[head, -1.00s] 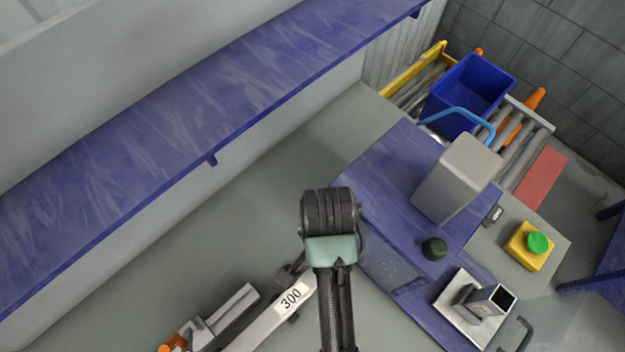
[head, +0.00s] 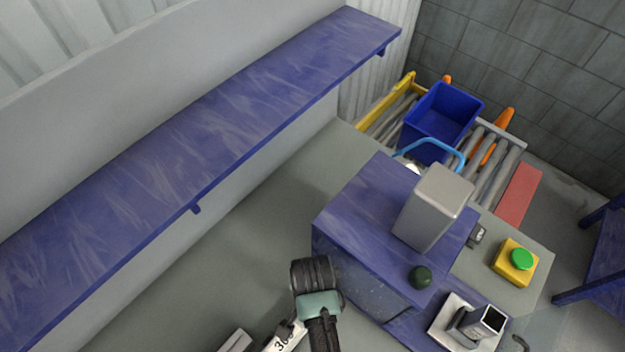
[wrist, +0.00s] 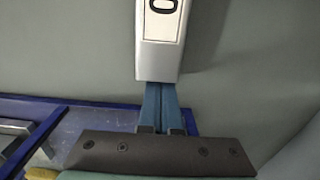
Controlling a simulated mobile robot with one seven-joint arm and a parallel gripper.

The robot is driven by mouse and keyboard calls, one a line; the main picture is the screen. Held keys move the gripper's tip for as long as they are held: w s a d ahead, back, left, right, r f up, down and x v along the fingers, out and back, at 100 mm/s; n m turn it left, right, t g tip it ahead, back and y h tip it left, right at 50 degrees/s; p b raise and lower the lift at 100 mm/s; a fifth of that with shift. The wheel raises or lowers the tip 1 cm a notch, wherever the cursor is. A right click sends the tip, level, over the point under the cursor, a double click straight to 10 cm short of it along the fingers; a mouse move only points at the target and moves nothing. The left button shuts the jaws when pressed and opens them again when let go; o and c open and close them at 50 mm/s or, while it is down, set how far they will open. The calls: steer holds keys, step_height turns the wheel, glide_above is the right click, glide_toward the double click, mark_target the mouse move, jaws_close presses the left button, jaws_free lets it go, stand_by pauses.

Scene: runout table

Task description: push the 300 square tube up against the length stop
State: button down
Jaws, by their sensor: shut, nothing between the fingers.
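The 300 square tube (head: 278,341) is a pale grey bar at the bottom edge of the head view, with a white label partly cut off by the frame. In the wrist view its near end and part of the label show at the top centre (wrist: 160,60). My gripper (wrist: 160,88) is shut and empty, its blue fingers pointing at that end of the tube. The fingertips meet the tube's end in the picture; I cannot tell whether they touch. In the head view my wrist hides most of the fingers. I cannot make out the length stop.
A blue cabinet (head: 355,210) stands right of my wrist, bearing a grey block (head: 432,208) and a dark green knob (head: 420,277). A yellow box with a green button (head: 515,262) is farther right. A blue bin (head: 443,112) sits on rollers behind. A long blue shelf (head: 200,140) runs along the wall.

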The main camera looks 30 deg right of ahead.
mark_target(276, 344)
steer(key=a+p, duration=0.1)
steer(key=a, duration=0.1)
steer(key=s+a+p, duration=0.1)
steer(key=a, duration=0.1)
steer(key=s+a+p, duration=0.1)
steer(key=a, duration=0.1)
steer(key=shift+s+a+r, duration=0.15)
steer(key=shift+a, duration=0.2)
